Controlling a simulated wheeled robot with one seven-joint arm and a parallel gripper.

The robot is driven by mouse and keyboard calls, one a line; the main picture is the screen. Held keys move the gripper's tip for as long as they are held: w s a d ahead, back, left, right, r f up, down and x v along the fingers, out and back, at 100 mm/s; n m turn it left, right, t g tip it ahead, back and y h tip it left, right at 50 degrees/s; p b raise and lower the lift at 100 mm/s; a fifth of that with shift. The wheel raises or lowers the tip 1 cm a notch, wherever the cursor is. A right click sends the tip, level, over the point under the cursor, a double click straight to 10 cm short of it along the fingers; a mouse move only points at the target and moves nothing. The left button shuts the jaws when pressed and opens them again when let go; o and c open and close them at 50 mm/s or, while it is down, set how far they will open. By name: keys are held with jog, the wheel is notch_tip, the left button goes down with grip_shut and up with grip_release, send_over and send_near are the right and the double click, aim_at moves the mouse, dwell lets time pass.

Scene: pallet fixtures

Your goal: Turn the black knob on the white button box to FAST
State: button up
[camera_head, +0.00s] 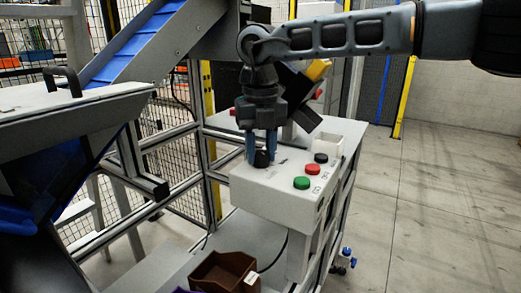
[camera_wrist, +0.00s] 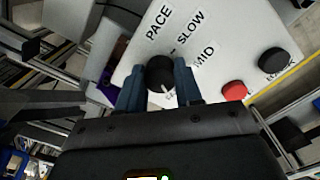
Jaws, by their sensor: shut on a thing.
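The white button box (camera_head: 262,190) stands on a post in the middle of the head view; its top also fills much of the wrist view (camera_wrist: 222,32). The black knob (camera_head: 262,158) is at the box's left end. In the wrist view the knob (camera_wrist: 160,72) sits between the two blue fingers of my gripper (camera_wrist: 160,88), with a pale mark on its near edge. My gripper (camera_head: 261,146) points down and is shut on the knob. The labels PACE, SLOW and MID are readable; another label by the knob is partly hidden by a finger, and I cannot read FAST.
A green button (camera_head: 302,183), a red button (camera_head: 313,169) and a black button (camera_head: 321,158) lie right of the knob on the box. A brown bin (camera_head: 222,272) is below. A blue conveyor (camera_head: 130,45) and metal frames stand at left; open floor lies at right.

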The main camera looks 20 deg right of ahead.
aim_at(261, 151)
dwell(0.4)
jog(key=o, duration=1)
jog(key=shift+o, duration=0.2)
jog(key=shift+r, duration=0.1)
notch_tip(261, 151, up, 8)
jog(key=shift+f, duration=0.15)
